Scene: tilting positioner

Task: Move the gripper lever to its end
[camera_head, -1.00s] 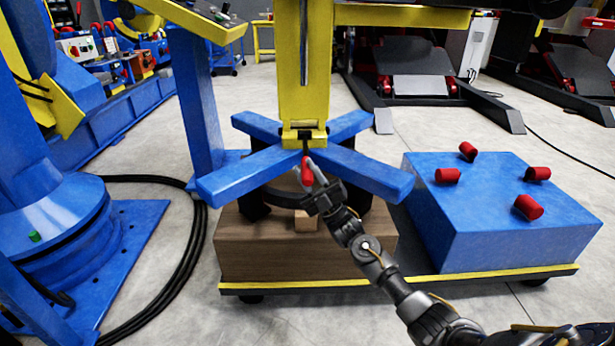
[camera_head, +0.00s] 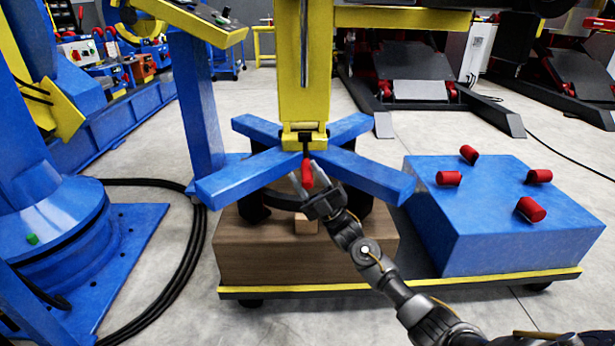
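The gripper lever has a red handle (camera_head: 307,174) that hangs below the yellow upright (camera_head: 304,85), at the middle of the blue cross-shaped arms (camera_head: 245,173). My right gripper (camera_head: 306,176) comes up from the lower right to this handle. Its two light fingers are spread, one on each side of the red handle. I see a gap beside the left finger; whether the right finger touches the handle I cannot tell. My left gripper is not in view.
A wooden block (camera_head: 260,253) on a yellow-edged cart (camera_head: 330,290) stands below the cross. A blue box (camera_head: 520,240) with several red pegs stands at the right. A blue post (camera_head: 200,110) and black cables (camera_head: 165,310) are at the left.

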